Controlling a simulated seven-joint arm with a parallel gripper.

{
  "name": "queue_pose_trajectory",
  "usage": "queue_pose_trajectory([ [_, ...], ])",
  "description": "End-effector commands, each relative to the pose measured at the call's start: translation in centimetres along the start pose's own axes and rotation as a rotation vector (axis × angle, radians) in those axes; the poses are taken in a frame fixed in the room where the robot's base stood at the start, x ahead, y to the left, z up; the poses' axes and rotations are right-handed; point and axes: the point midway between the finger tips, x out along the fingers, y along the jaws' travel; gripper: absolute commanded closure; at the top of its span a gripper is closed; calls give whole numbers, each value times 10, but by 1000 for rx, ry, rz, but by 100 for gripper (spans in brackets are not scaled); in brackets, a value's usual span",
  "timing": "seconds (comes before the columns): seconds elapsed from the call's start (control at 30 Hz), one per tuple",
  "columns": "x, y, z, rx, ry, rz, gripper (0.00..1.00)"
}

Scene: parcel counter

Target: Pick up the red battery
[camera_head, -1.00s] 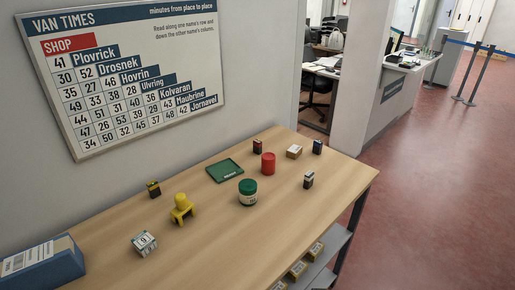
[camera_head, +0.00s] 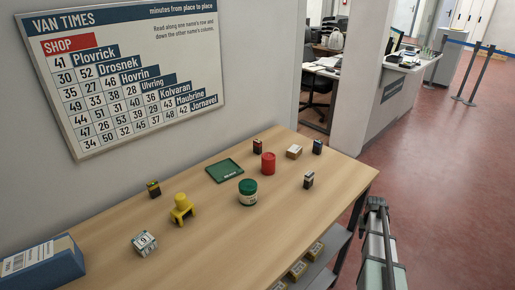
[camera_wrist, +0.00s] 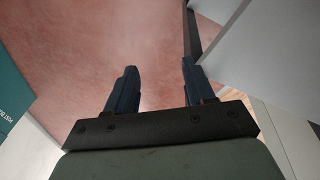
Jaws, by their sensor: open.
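Several small block-shaped batteries with dark parts stand on the wooden table. The one at the back, left of the red cylinder, looks black with a reddish face; this seems to be the red battery (camera_head: 257,146), though it is small in view. My gripper (camera_head: 376,203) is off the table's right edge, far from it, with its fingertips seen only small. In the wrist view my gripper (camera_wrist: 158,85) is open and empty, its two dark fingers apart over the red floor. No battery shows in the wrist view.
On the table (camera_head: 235,235) are a red cylinder (camera_head: 268,164), a green-lidded jar (camera_head: 248,193), a green tray (camera_head: 225,171), a yellow stand (camera_head: 181,209), a small carton (camera_head: 294,152), a white patterned cube (camera_head: 144,243) and a blue box (camera_head: 40,265). The wall rises behind; the front middle is clear.

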Motion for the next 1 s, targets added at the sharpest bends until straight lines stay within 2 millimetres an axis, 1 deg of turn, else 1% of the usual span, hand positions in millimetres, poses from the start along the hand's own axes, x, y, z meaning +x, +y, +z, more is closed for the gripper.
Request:
queue_pose_trajectory([
  [0.03, -13, 16, -22, 9, 28, 11, 47],
  [0.1, -32, 36, -46, 17, 62, 24, 47],
  [0.17, -49, 52, -65, 24, 91, 35, 47],
  [0.2, -62, 62, -78, 27, 110, 42, 47],
  [0.27, -81, 77, -96, 29, 138, 52, 47],
  [0.3, -94, 86, -108, 28, 156, 59, 47],
  [0.37, -115, 97, -126, 26, 182, 66, 47],
  [0.43, -140, 106, -145, 17, 210, 73, 47],
  [0.47, -150, 108, -153, 11, 221, 74, 47],
  [0.5, -165, 110, -164, 3, 236, 75, 47],
  [0.57, -186, 109, -178, -16, 256, 73, 47],
  [0.67, -223, 94, -203, -63, 286, 60, 47],
  [0.73, -250, 72, -219, -112, 302, 40, 47],
  [0.77, -262, 57, -227, -139, 309, 28, 47],
  [0.8, -277, 36, -234, -180, 315, 9, 47],
  [0.83, -286, 20, -238, -208, 318, -6, 47],
  [0.87, -295, 3, -241, -238, 321, -19, 47],
  [0.9, -306, -19, -244, -276, 322, -40, 47],
  [0.97, -321, -54, -247, -336, 323, -71, 47],
  [1.0, -331, -78, -248, -376, 324, -92, 47],
])
